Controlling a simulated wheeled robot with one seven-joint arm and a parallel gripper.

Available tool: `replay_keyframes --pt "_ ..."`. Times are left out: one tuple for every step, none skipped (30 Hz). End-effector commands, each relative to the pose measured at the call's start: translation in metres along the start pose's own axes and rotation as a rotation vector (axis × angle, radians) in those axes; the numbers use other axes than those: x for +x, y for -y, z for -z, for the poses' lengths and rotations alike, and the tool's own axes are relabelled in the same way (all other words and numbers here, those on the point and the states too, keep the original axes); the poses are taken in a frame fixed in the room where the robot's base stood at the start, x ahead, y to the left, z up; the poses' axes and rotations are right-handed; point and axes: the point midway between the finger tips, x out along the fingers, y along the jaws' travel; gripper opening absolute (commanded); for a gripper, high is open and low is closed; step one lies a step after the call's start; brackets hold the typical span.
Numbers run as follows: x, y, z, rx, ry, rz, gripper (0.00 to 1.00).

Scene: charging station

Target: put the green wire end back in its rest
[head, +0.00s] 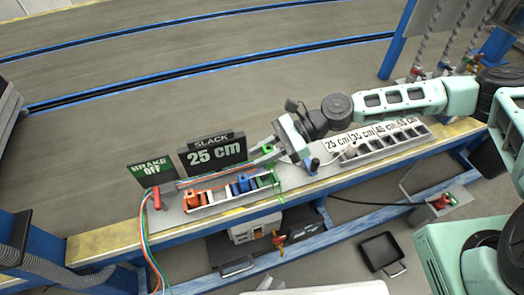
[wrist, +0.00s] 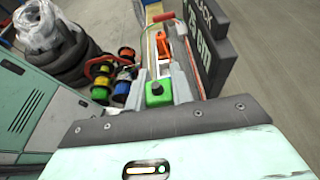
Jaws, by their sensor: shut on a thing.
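My gripper (head: 264,158) is above the right part of the wire-end rack (head: 232,203), beside the 25 cm slack sign. In the wrist view my gripper (wrist: 160,90) has its two grey fingers on either side of a green block with a dark top opening, the green wire end (wrist: 157,95), and is shut on it. Green also shows at the rack's right end (head: 266,180) in the head view, partly hidden. I cannot tell whether the held end is seated or above its rest. Orange pieces (head: 194,200) and blue pieces (head: 242,184) stand further left in the rack.
The slack sign (head: 213,152) and brake sign (head: 152,170) stand close behind the rack. A red lever (head: 156,198) is at its left. The numbered slotted block (head: 378,145) lies to the right. Coloured wires (head: 146,240) hang off the front-left edge.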

Motion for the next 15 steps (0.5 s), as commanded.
replay_keyframes --pt "-0.001 0.0 -0.001 0.0 -0.001 0.0 0.01" --pt "-0.001 0.0 -0.002 0.001 -0.001 0.0 0.01" --pt "-0.002 0.0 -0.002 0.001 -0.001 0.001 0.01" --pt "-0.002 0.0 -0.003 0.001 -0.002 0.001 0.01" --pt "0.0 0.0 0.002 0.001 -0.001 0.001 0.01" --pt "0.002 0.0 0.007 0.001 0.0 0.001 0.01" --pt "0.004 0.0 0.01 0.002 0.0 0.001 0.01" --pt "0.005 0.0 0.013 0.002 0.0 0.001 0.01" --pt "0.006 0.0 0.016 0.001 0.0 0.002 0.01" --pt "0.007 0.0 0.019 0.001 0.0 0.002 0.01" --pt "0.009 0.0 0.022 0.001 0.0 0.002 0.01" --pt "0.01 0.0 0.025 0.002 0.0 0.002 0.01" --pt "0.011 0.0 0.028 0.002 0.0 0.002 0.01" --pt "0.012 0.0 0.031 0.002 -0.001 0.002 0.01" --pt "0.014 0.0 0.034 0.001 -0.001 0.001 0.01"
